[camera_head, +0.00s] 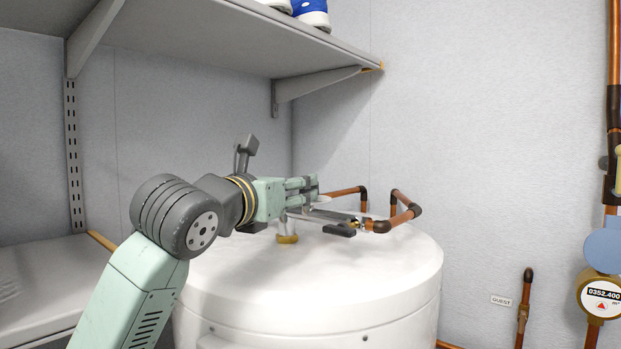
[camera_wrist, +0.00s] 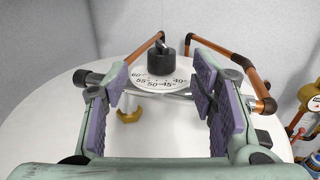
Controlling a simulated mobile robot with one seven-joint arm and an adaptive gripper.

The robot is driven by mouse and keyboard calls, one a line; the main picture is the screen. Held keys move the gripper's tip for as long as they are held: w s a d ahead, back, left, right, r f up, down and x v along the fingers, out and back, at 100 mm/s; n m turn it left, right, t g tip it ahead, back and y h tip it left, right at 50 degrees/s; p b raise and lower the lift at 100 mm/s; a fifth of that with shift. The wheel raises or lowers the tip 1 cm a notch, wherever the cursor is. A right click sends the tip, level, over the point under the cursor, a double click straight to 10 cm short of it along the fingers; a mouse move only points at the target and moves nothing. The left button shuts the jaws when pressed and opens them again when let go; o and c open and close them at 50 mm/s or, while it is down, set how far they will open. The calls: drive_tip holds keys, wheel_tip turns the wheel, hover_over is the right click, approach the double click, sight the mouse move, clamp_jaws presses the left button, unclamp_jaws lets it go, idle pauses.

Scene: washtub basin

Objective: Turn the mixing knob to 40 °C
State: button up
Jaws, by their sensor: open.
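The mixing knob (camera_wrist: 161,63) is a dark grey cylinder with a small metallic piece on top, in the upper middle of the wrist view. It stands on a white dial (camera_wrist: 160,82) marked 60, 55, 50, 45 and 40; which mark it is set to I cannot tell. My gripper (camera_wrist: 160,76) is open and empty, its purple pads apart to the left and right of the dial. The knob appears beyond the gap between the pads, not gripped. In the head view my gripper (camera_head: 322,207) is above the white tank (camera_head: 300,290) and hides the knob.
Copper pipes (camera_head: 405,215) rise at the tank's back right. A brass fitting (camera_head: 287,239) sits below my gripper. A shelf (camera_head: 220,40) with blue-and-white items (camera_head: 312,14) hangs above. A meter (camera_head: 601,298) and pipes are at the far right. The tank's front top is clear.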

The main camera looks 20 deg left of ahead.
drive_tip(key=w, duration=0.2)
drive_tip(key=w+p, duration=0.1)
drive_tip(key=w, duration=0.1)
drive_tip(key=w+p, duration=0.1)
drive_tip(key=w, duration=0.1)
drive_tip(key=shift+w+d+r, duration=0.15)
drive_tip(key=shift+w+d, duration=0.05)
drive_tip(key=shift+d, duration=0.15)
drive_tip(key=shift+w+p, duration=0.4)
drive_tip(key=shift+w, duration=0.45)
drive_tip(key=c, duration=1.2)
